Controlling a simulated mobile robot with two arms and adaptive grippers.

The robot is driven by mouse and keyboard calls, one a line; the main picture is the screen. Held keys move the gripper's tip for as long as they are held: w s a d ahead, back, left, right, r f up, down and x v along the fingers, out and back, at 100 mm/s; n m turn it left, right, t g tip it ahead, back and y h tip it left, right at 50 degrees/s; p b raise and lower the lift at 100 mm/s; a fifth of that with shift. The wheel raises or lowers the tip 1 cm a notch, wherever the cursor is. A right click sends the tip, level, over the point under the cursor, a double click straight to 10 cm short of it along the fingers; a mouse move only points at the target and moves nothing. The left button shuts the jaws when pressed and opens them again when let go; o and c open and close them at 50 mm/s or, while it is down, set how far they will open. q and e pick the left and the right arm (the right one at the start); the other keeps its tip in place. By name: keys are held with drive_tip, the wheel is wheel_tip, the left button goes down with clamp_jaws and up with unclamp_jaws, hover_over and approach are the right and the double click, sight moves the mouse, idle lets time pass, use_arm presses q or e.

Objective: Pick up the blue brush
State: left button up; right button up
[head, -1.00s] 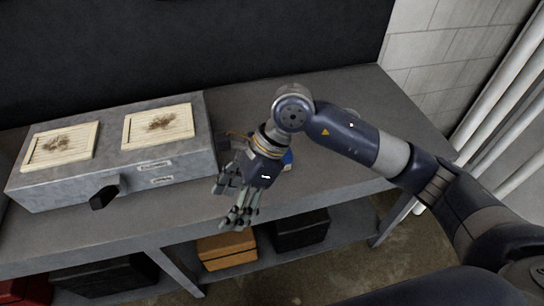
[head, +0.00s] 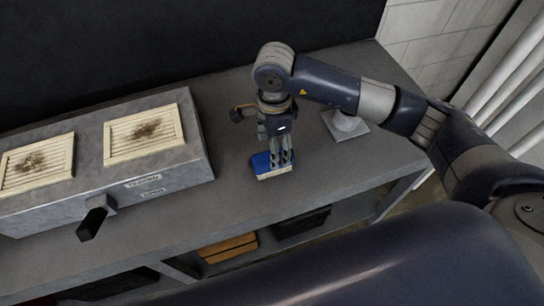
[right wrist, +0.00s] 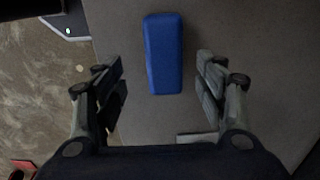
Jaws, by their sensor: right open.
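The blue brush (head: 259,164) lies on the grey workbench, with a pale bristle strip along its front side. My right gripper (head: 281,162) points down at it, and its fingers hide part of the brush. In the right wrist view the blue brush (right wrist: 163,52) lies between the lines of the two spread fingers. There the right gripper (right wrist: 160,80) is open and empty, with a gap on both sides of the brush. My left gripper is not in view.
A grey metal box (head: 190,165) with two slatted vents and a black handle (head: 92,222) stands left on the workbench (head: 225,210). A small grey stand (head: 347,124) sits behind my arm. Boxes fill the shelf below. The bench around the brush is clear.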

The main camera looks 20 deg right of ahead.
sight(260, 162)
drive_tip(key=shift+f, duration=0.65)
drive_tip(key=shift+w+f+p, duration=0.1)
drive_tip(key=shift+f+p, duration=0.25)
drive_tip(key=shift+p, duration=0.1)
wheel_tip(260, 162, down, 3)
drive_tip(key=shift+w+a+f+p, duration=0.1)
drive_tip(key=shift+f+p, duration=0.05)
drive_tip(key=shift+p, duration=0.85)
drive_tip(key=shift+f, duration=0.6)
drive_tip(key=shift+w+f, duration=0.1)
drive_tip(key=shift+c, duration=1.3)
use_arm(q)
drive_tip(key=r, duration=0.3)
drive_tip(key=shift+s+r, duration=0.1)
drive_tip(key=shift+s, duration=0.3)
use_arm(e)
drive_tip(key=c, duration=1)
